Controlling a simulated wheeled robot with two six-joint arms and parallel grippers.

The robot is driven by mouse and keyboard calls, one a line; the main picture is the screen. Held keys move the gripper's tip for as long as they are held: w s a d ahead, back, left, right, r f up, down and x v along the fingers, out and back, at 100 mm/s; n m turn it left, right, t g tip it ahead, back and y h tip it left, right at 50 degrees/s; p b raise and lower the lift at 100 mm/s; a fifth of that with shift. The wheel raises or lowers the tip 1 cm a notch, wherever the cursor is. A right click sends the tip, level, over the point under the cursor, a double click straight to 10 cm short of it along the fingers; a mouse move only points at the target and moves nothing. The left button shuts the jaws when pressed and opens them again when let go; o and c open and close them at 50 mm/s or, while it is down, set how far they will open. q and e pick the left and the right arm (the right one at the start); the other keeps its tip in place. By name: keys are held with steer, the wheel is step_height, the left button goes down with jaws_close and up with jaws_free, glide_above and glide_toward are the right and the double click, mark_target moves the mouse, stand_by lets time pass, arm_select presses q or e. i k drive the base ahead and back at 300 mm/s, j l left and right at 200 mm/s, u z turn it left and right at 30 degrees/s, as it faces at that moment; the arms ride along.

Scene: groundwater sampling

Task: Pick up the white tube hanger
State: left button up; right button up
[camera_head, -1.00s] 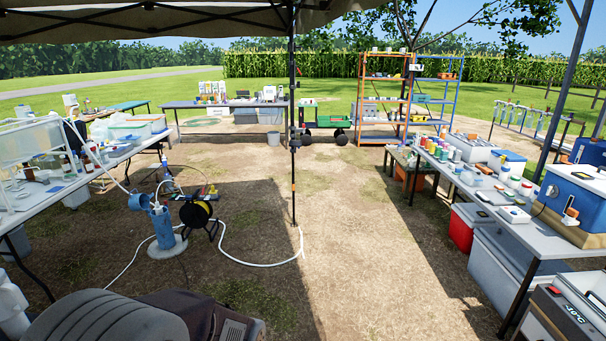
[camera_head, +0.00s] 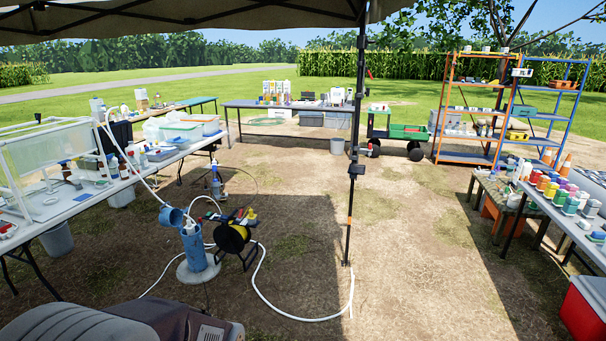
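I cannot make out a white tube hanger for certain at this size. A white tube (camera_head: 262,290) runs in a loop on the ground by a blue well pipe (camera_head: 193,250) with its cap tilted open. A white hose also arches from the left table (camera_head: 185,151) down toward the well. Neither of my grippers is in view.
A cable reel (camera_head: 233,238) stands beside the well. A tent pole (camera_head: 351,215) rises mid-view. The right table (camera_head: 560,218) holds several bottles, with a red cooler (camera_head: 585,312) below. A dark ridged object (camera_head: 70,325) fills the bottom left. Ground between pole and right table is clear.

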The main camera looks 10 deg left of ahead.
mark_target(189, 226)
steer(key=i+j+u, duration=0.2)
steer(key=i+u, duration=0.2)
steer(key=i, duration=0.2)
steer(key=i+u, duration=0.35)
steer(key=i, duration=0.25)
steer(key=i+l+u, duration=0.2)
steer(key=i+u, duration=0.2)
steer(key=i, duration=0.2)
steer(key=i+j+z, duration=0.5)
steer(key=i, duration=0.25)
steer(key=i+j+z, duration=0.45)
steer(key=i+j, duration=0.15)
steer(key=j, duration=0.45)
steer(key=j+z, duration=0.35)
steer(key=j, duration=1.55)
steer(key=i, duration=0.05)
